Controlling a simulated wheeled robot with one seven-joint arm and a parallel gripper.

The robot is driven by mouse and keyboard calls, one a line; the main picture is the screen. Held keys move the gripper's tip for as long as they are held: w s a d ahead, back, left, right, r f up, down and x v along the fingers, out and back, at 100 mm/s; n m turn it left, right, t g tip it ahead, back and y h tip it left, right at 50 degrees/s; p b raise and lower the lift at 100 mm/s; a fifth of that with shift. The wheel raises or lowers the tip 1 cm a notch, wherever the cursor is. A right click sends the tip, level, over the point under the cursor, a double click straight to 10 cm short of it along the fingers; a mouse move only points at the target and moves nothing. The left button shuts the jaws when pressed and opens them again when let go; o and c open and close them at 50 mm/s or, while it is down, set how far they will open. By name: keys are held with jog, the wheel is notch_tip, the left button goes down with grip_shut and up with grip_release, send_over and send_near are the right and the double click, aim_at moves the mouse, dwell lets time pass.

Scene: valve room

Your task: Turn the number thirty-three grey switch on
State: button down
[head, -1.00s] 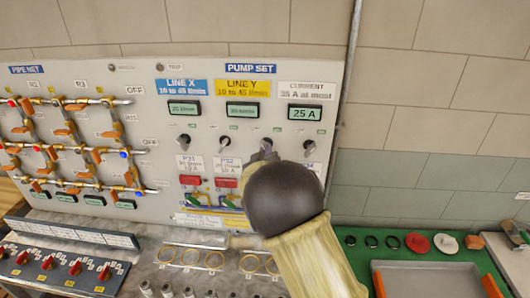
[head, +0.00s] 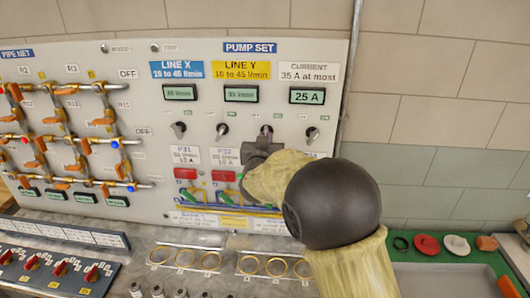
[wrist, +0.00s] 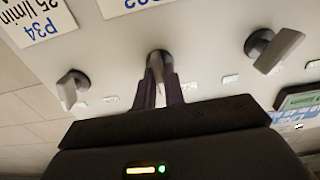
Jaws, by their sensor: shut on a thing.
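The number thirty-three grey switch (wrist: 158,62) is the third in the row of grey switches under the pump displays. In the wrist view, my gripper (wrist: 160,92) is shut on its handle, one finger on each side. In the head view, my gripper (head: 264,143) is at the panel below the CURRENT and LINE Y displays and hides most of this switch (head: 267,129). Its own label is hidden by my arm there. In the wrist view the neighbouring switch (wrist: 72,88), beside the P34 label (wrist: 40,20), is on the left, and another (wrist: 270,48) is on the right.
Grey switches (head: 178,130) and (head: 222,131) stand left of my gripper, and one (head: 312,133) close on its right. Red covers (head: 185,173) sit below. Orange-handled pipes (head: 75,130) fill the panel's left. A grey tray (head: 440,278) lies at lower right.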

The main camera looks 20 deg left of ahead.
jog(key=shift+f+m+b, duration=0.1)
jog(key=shift+m+b, duration=2.9)
jog(key=shift+b, duration=0.1)
jog(key=c, duration=1.5)
grip_release()
jog(key=b+v, duration=0.4)
jog(key=v, duration=1.3)
jog(key=shift+s+b, duration=0.25)
jog(key=shift+b, duration=0.05)
